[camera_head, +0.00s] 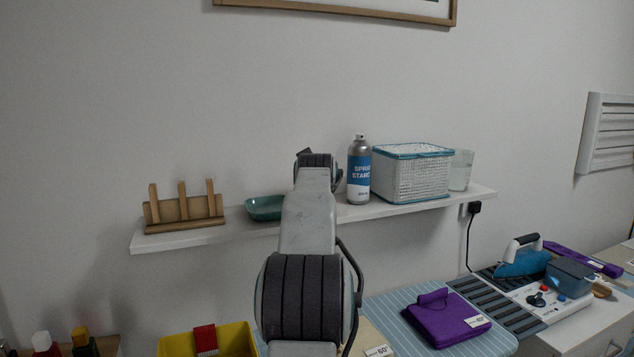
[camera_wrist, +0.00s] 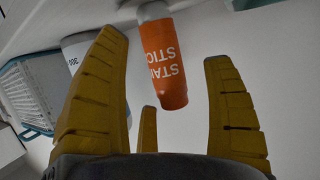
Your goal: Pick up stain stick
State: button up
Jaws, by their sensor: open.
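The stain stick (camera_wrist: 170,75) is an orange cylinder with a pale end, printed with its name. It shows upside down in the wrist view, in the gap between my finger tips. My gripper (camera_wrist: 165,50) is open, with its yellow fingers to the left and right of the stick and a third, shorter-looking finger below. No finger is seen touching it, and how deep it sits between them is unclear. In the head view my arm hides the stick and most of the gripper.
The white wall shelf (camera_head: 420,206) holds a spray starch can (camera_head: 359,172) and a lidded basket (camera_head: 412,178) to the right of my arm, with a glass (camera_head: 461,170) beyond. A teal dish (camera_head: 264,208) and a wooden rack (camera_head: 184,208) stand to the left.

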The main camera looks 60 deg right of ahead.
jog(key=shift+p+x, duration=0.35)
jog(key=shift+x, duration=0.8)
jog(key=shift+c, duration=0.2)
jog(key=c, duration=1.2)
jog(key=shift+c, duration=0.5)
jog(key=shift+r, duration=0.2)
